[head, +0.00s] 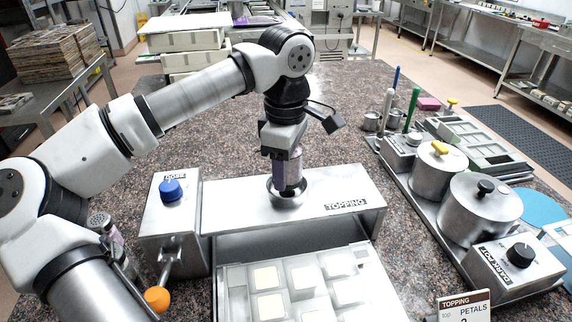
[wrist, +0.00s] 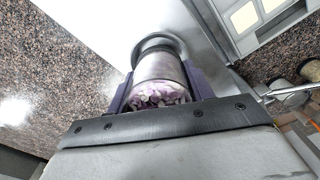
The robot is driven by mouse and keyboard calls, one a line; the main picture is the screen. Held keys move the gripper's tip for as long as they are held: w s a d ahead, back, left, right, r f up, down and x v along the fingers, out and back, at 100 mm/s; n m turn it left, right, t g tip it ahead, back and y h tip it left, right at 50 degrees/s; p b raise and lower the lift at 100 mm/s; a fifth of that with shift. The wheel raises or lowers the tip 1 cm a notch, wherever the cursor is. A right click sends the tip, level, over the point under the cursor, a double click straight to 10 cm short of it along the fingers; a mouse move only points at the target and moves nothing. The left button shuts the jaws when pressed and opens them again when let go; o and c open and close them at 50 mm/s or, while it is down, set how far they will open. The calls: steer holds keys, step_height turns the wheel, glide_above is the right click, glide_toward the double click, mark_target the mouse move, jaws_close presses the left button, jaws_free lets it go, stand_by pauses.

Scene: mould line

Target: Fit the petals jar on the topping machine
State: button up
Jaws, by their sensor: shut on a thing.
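My gripper (head: 286,168) is shut on the petals jar (head: 295,170), a clear jar with a metal band. In the wrist view the jar (wrist: 160,93) shows pink and white petals between the purple fingers. The topping machine (head: 230,196) is a metal box with a blue knob (head: 172,190), an orange-ended lever (head: 157,299) and a round metal socket (head: 288,194) on top. The jar is upright, with its lower end at the socket. I cannot tell whether it is fully seated. The socket's rim (wrist: 158,43) also shows beyond the jar in the wrist view.
A mould tray (head: 300,290) with several pale pieces lies under the machine's front. Another jar (head: 103,228) stands left of the machine, partly behind my arm. The dark pot unit (head: 486,212) with lidded pots is at right. A sign (head: 464,304) reads topping, petals.

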steer(key=shift+f, duration=0.25)
steer(key=shift+f+b, duration=0.5)
steer(key=shift+b, duration=0.1)
steer(key=o, duration=1.1)
steer(key=shift+r, duration=0.1)
step_height(320, 180, up, 14)
steer(key=shift+f+b, duration=0.1)
steer(key=shift+b, duration=0.45)
